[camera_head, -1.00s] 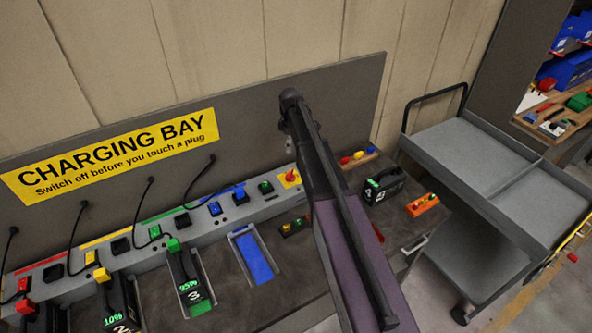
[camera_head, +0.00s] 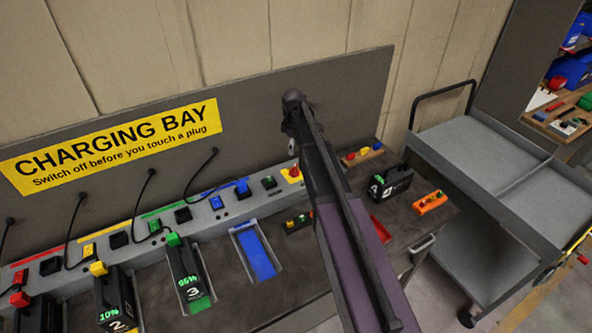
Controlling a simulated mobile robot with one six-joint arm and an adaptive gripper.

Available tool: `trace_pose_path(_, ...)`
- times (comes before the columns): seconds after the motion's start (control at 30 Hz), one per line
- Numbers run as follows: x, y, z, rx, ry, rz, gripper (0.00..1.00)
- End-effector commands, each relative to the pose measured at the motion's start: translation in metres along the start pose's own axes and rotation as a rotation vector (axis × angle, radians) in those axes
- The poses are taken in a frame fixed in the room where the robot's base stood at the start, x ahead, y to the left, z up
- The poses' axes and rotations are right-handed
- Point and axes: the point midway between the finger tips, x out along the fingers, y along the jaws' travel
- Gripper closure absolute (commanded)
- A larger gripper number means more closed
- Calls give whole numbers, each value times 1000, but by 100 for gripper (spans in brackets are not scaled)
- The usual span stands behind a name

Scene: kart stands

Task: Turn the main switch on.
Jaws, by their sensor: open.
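The main switch (camera_head: 294,172) is a red knob on a yellow plate at the right end of the grey charging rail. It is small here, and its exact position is hard to read. My dark arm (camera_head: 345,225) reaches up from the bottom, and its upper joint shows against the grey board above and beside the switch. The arm passes just right of the switch.
The rail (camera_head: 230,210) carries coloured switches and plugs with black cables. Batteries 2 (camera_head: 117,300) and 3 (camera_head: 186,270) stand in bays; the blue bay (camera_head: 255,253) is empty. Battery 4 (camera_head: 390,184) and an orange holder (camera_head: 430,203) sit right of my arm. A grey cart (camera_head: 480,155) stands further right.

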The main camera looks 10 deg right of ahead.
Motion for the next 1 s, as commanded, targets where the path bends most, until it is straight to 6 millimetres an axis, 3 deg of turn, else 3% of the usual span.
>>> trace_pose_path(1.0, 83, -1, -2, -2, 0, 0, 0)
